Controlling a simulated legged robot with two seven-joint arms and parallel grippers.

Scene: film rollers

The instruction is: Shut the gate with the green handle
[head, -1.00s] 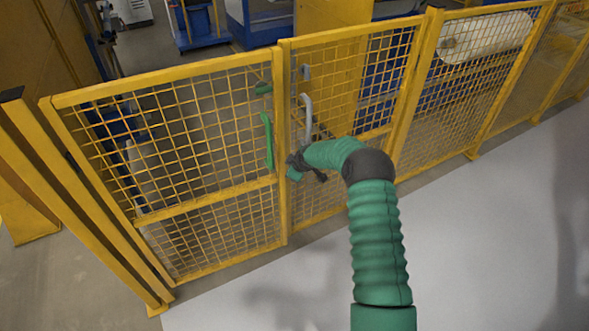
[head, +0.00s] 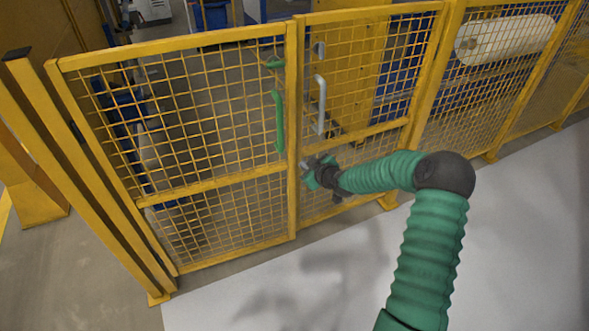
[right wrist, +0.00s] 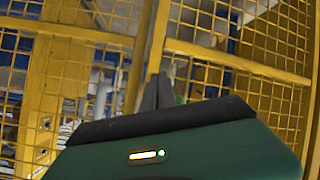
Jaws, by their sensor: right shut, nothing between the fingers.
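The gate with the green handle is the left yellow mesh gate (head: 215,183) in the head view. Its green handle (head: 279,120) stands upright near its right edge, with a small green latch part (head: 274,63) above. That edge stands close beside the neighbouring mesh gate (head: 372,131), with no wide gap seen. I cannot tell if it is latched. My right gripper (head: 307,170) is below and right of the green handle, near the meeting edges. In the right wrist view its dark fingers (right wrist: 157,91) are together and empty, in front of yellow frame bars. My left gripper is not in view.
The neighbouring gate carries a grey handle (head: 321,105). Yellow posts (head: 75,170) stand at the left, and more fence runs to the right. A white roll (head: 507,38) lies behind the fence. The pale floor (head: 520,230) in front is clear.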

